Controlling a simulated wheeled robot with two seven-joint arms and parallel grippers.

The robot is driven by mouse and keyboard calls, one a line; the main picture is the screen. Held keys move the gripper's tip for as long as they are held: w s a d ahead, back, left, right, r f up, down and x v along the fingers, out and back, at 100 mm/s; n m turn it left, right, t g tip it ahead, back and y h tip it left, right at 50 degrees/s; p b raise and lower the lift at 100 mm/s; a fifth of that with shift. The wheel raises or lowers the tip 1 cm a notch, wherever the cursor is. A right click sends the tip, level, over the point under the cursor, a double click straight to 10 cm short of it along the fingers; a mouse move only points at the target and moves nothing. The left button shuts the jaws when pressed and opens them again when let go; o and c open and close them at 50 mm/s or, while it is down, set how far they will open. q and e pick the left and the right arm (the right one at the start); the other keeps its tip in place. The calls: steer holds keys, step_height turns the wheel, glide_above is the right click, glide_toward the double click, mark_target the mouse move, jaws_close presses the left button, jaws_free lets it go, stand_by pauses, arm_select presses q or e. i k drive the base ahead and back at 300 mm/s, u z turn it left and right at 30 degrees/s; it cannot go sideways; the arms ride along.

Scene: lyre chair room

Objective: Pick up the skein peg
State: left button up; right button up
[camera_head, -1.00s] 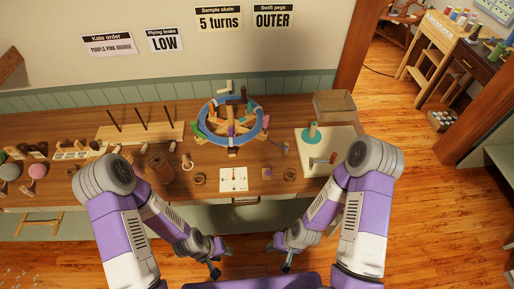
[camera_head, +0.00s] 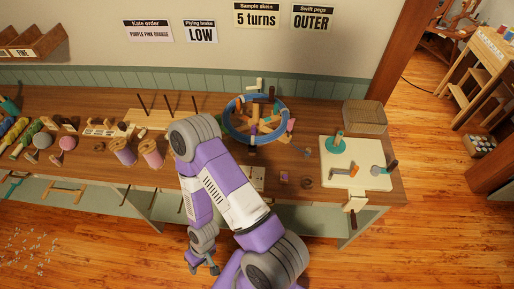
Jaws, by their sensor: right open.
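My right gripper (camera_head: 204,269) is open and empty. It hangs low in front of the table, above the floor, apart from everything on the tabletop. My right arm rises from the bottom centre and bends over the table's front edge. My left gripper is not in view. I cannot tell for sure which piece is the skein peg. A cream piece with a brown peg-like end (camera_head: 355,204) sits at the table's front right edge. The round swift (camera_head: 236,129), a blue ring with coloured pegs, stands at the back centre. My arm hides part of the table's middle.
The wooden table (camera_head: 318,150) runs along the wall. A cream board (camera_head: 372,155) with a teal spool (camera_head: 337,143) lies at right, a woven box (camera_head: 365,117) behind it. Pink-purple spools (camera_head: 123,151) stand left of my arm. Open floor (camera_head: 430,220) lies at right.

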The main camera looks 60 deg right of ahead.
mark_target(307, 151)
steer(key=u, duration=0.35)
steer(key=k, duration=1.1)
steer(key=z, duration=0.95)
